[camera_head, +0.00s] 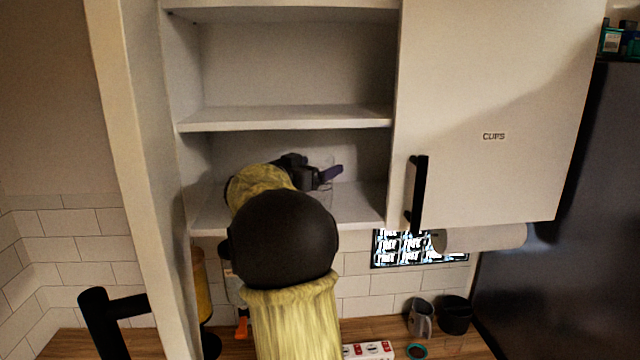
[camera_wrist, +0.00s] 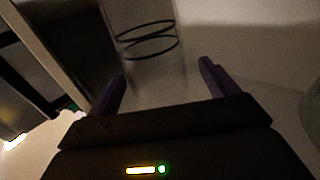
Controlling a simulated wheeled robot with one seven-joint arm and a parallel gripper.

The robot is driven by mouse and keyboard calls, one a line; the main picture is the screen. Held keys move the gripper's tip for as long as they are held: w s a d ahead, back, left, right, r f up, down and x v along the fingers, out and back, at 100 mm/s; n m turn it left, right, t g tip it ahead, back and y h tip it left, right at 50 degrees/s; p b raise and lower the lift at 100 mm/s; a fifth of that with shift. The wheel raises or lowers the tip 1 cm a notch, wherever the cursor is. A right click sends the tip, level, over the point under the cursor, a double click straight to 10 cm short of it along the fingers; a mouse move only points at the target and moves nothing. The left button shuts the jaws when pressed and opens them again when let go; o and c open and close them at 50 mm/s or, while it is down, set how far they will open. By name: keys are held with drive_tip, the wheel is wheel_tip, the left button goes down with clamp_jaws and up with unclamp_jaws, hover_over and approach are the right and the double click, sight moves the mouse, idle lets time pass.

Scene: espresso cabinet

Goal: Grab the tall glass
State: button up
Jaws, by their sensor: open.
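The tall glass is clear and hard to make out. In the wrist view the glass (camera_wrist: 150,62) stands ahead of my gripper (camera_wrist: 162,72), with two dark rings across it. It lies between the lines of the two purple fingers, nearer the left one. I cannot tell whether the fingertips reach around it. In the head view my gripper (camera_head: 328,174) is inside the cabinet at the bottom shelf, and a faint clear outline of the glass (camera_head: 326,196) shows beside it. My gripper is open, with nothing held between its fingers. My arm hides much of this shelf.
The bottom shelf (camera_head: 368,205) has bare room at the right. The shelf above (camera_head: 285,118) is empty. A closed door (camera_head: 490,90) marked CUPS adjoins on the right, and an open door (camera_head: 135,130) stands at the left. A pitcher (camera_head: 420,318) stands on the counter below.

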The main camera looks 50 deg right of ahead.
drive_tip(key=d+p, duration=0.1)
drive_tip(key=d, duration=0.2)
drive_tip(key=shift+d+r, duration=0.15)
drive_tip(key=shift+d, duration=0.05)
drive_tip(key=c, duration=1.6)
drive_tip(key=shift+w, duration=0.15)
